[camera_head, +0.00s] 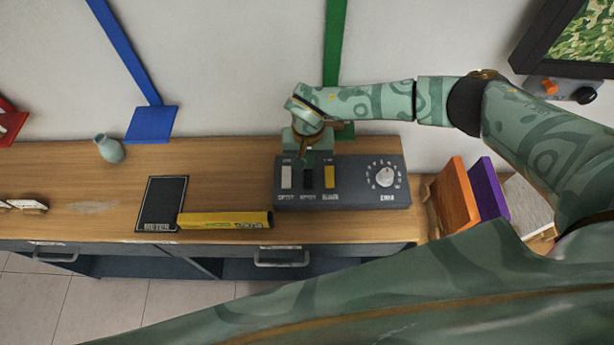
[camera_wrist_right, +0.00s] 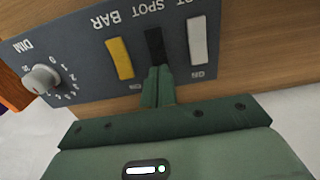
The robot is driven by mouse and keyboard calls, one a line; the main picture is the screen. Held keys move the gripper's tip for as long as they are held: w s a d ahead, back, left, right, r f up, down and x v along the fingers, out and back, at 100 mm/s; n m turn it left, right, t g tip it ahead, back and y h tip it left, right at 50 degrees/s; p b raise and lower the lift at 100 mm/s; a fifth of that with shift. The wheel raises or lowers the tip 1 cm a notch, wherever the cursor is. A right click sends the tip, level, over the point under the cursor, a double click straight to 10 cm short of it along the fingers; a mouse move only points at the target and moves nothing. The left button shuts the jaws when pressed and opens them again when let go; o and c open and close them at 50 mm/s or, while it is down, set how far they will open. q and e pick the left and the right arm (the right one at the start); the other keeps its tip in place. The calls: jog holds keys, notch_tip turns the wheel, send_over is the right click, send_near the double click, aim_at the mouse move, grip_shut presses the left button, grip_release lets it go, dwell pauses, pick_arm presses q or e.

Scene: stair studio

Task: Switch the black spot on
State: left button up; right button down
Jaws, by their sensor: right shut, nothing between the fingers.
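The dark grey control panel (camera_head: 353,183) lies on the wooden desk, with white, black and yellow rockers in a row. The black spot rocker (camera_head: 308,181) is the middle one, partly hidden by my right gripper (camera_head: 308,159) in the head view. In the right wrist view the black rocker (camera_wrist_right: 154,44) appears upside down, and my shut, empty right gripper (camera_wrist_right: 158,78) has its fingertips at the rocker's wall-side end, where neighbouring rockers carry ON labels. I cannot tell whether they touch it or which way it is tipped. My left gripper is not in view.
The white rocker (camera_head: 286,177) and yellow rocker (camera_head: 330,177) flank the black one closely. A dial (camera_head: 385,177) sits to the right.

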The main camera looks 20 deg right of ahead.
aim_at(308, 172)
jog(key=shift+f, duration=0.35)
dwell(0.7)
notch_tip(308, 172, up, 7)
jog(key=p, duration=0.4)
jog(key=shift+p, duration=0.4)
dwell(0.4)
